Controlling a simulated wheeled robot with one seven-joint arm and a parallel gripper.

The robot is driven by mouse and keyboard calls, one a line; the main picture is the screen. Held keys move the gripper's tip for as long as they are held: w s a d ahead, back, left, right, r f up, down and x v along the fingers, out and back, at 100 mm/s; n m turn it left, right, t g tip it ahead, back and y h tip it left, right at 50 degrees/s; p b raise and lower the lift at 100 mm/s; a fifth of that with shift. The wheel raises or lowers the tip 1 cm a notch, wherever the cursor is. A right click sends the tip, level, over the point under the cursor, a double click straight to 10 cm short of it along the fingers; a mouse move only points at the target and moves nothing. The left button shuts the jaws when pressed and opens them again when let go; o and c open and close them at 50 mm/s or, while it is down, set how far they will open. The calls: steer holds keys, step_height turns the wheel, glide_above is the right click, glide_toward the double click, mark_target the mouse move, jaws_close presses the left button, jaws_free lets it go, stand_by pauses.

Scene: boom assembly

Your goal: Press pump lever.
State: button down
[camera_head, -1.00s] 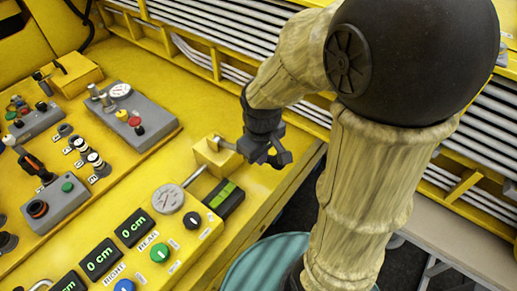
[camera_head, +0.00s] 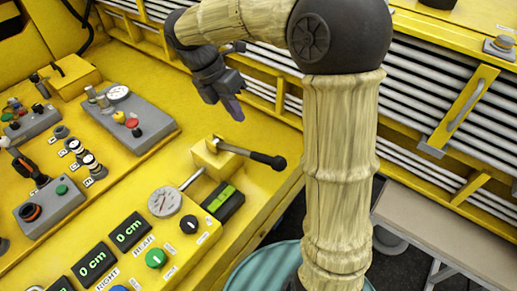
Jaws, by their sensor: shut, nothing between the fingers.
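The pump lever (camera_head: 251,152) is a metal rod with a black grip, on a yellow block (camera_head: 218,158) on the panel. It points right and slightly down in the picture. My gripper (camera_head: 237,112) is dark, hangs from my arm above and behind the lever in the picture, and is shut and empty. A clear gap of yellow panel shows between its fingertips and the lever. Nothing hides the lever.
Grey switch boxes, including one with a red button (camera_head: 132,123), stand left. Rows of pipes (camera_head: 410,110) run behind my arm.

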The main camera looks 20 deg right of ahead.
mark_target(263, 156)
steer(key=shift+f, duration=0.15)
steer(key=p+x, duration=0.1)
steer(key=x, duration=1.2)
steer(key=shift+s+d+f+p, duration=0.1)
steer(key=shift+d+f+p, duration=0.1)
steer(key=shift+f+p, duration=0.15)
steer(key=shift+f, duration=0.1)
